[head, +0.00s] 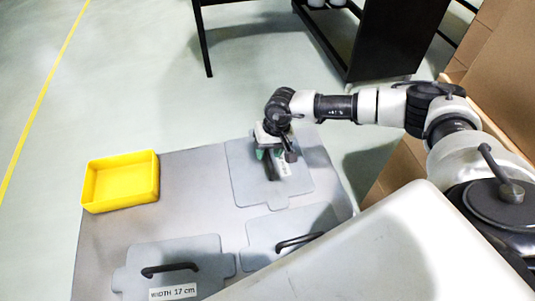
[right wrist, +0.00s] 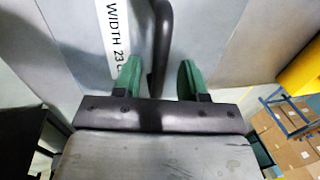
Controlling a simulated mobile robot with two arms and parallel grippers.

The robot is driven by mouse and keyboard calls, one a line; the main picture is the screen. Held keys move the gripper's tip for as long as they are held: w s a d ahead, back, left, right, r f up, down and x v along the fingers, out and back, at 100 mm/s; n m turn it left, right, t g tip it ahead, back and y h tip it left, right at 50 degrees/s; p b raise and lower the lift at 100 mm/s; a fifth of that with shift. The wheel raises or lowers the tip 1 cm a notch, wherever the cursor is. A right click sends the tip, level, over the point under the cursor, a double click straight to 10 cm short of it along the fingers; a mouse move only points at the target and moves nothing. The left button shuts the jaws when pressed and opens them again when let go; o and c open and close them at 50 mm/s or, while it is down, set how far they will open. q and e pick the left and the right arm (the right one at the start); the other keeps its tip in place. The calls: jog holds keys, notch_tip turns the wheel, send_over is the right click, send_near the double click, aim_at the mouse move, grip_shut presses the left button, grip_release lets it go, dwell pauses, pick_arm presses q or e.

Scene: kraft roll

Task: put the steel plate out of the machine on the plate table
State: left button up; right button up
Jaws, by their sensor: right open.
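A grey steel plate (head: 243,182) with a black handle lies flat at the far end of the grey table (head: 195,205). My right gripper (head: 272,158) is over this plate and hides most of its handle. In the right wrist view, the green fingers of the right gripper (right wrist: 160,72) are open, one on each side of the black handle (right wrist: 163,35), apart from it. A white label (right wrist: 115,35) beside the handle reads "WIDTH 23", its end cut off. The machine cannot be made out. My left gripper is out of view.
Two more grey plates lie nearer: one with a "WIDTH 17 cm" label (head: 172,292) at front left, one at front right (head: 262,232). A yellow tray (head: 121,181) sits at the table's left edge. A dark stand (head: 395,40) and cardboard boxes (head: 505,80) are beyond.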

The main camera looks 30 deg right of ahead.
aim_at(275, 163)
notch_tip(275, 163, up, 10)
jog(key=d+b, duration=0.1)
jog(key=shift+s+d, duration=0.25)
jog(key=shift+d, duration=0.15)
